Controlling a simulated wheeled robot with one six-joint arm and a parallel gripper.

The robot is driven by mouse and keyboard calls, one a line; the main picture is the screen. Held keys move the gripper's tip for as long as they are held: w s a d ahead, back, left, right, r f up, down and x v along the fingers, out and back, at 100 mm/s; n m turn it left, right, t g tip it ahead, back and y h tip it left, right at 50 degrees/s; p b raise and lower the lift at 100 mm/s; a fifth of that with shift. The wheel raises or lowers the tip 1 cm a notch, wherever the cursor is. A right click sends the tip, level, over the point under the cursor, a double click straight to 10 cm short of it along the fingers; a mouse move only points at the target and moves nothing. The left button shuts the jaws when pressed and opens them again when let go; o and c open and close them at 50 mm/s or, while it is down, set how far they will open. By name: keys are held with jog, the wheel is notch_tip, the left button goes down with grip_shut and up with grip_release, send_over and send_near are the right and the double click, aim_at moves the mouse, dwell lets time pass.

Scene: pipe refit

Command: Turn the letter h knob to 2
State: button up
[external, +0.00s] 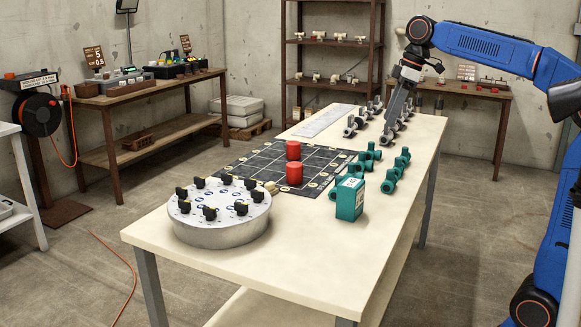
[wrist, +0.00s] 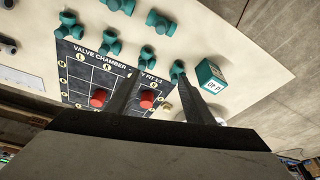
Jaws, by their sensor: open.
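A round grey drum (external: 218,224) stands at the near end of the table, with several black knobs (external: 210,213) in a ring on its white top. The letters on the knobs are too small to read, so I cannot tell which is h. My gripper (external: 387,141) is open and empty, pointing down over the far part of the table, well away from the drum. In the wrist view my gripper's fingers (wrist: 163,94) reach out over the table. The knobs cannot be made out in the wrist view.
A black grid mat (external: 262,155) with two red cylinders (external: 294,173) lies beyond the drum. Teal valve pieces (external: 389,180) and a teal box (external: 346,199) stand right of it. Grey fittings (external: 350,127) and a pale strip (external: 322,121) lie at the far end. The table's near right surface is clear.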

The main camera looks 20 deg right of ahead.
jog(key=w+a+r+n+g, duration=0.1)
jog(key=a+r+n, duration=0.1)
jog(key=a, duration=0.3)
jog(key=w+a+r+n, duration=0.1)
jog(key=w+a+n, duration=0.1)
jog(key=a, duration=0.3)
jog(key=n+g, duration=0.4)
jog(key=n, duration=0.6)
send_over(257, 196)
jog(key=w+d, duration=0.5)
jog(key=w, duration=0.1)
jog(key=x, duration=1.7)
jog(key=shift+w+d+f, duration=0.15)
jog(key=shift+d+f, duration=0.2)
jog(key=shift+t, duration=0.3)
jog(key=c, duration=1)
